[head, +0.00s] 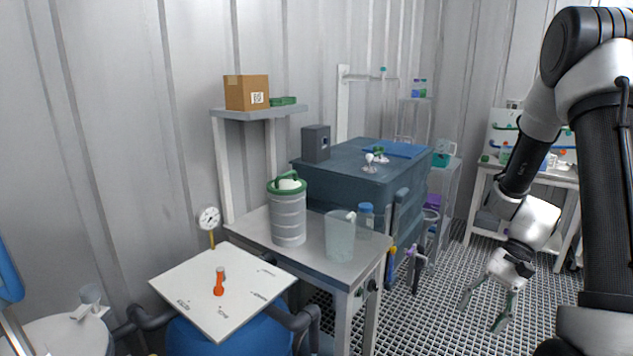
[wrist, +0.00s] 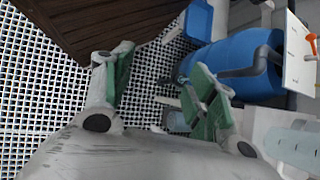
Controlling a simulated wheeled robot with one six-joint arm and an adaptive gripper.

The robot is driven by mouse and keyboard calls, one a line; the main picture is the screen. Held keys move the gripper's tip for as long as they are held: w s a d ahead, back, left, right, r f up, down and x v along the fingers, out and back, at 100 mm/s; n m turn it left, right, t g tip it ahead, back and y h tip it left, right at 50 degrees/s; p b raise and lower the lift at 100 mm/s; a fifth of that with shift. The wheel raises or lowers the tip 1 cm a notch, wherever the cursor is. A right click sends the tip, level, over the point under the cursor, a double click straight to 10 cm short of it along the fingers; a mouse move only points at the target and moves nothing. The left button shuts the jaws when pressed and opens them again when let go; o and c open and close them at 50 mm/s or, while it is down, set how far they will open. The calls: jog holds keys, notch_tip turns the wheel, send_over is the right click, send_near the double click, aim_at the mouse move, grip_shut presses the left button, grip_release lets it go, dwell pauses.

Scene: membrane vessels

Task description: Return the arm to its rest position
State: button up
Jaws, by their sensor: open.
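My arm comes down the right side of the head view. My gripper (head: 487,308) hangs at its end, pointing down over the grated floor, to the right of the steel bench. Its fingers are spread apart with nothing between them. In the wrist view my gripper (wrist: 165,88) shows two green-padded fingers wide apart, with only grating and part of the blue drum's surroundings behind them. It touches nothing that I can see.
A steel bench (head: 338,268) holds a grey canister (head: 288,218) and a clear beaker (head: 340,238). A white board (head: 190,282) with an orange handle (head: 219,282) lies over a blue drum (wrist: 228,68). A dark cabinet (head: 345,178) stands behind.

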jog(key=s+r+n+t+h, duration=0.3)
jog(key=s+r+t, duration=0.1)
jog(key=r, duration=0.8)
jog(key=s+r+n+t+h, duration=0.3)
jog(key=s+r, duration=0.3)
jog(key=r, duration=0.6)
jog(key=shift+s+d+n+t+h, duration=0.3)
jog(key=shift+d+n+t+h, duration=0.1)
jog(key=shift+n+t, duration=0.35)
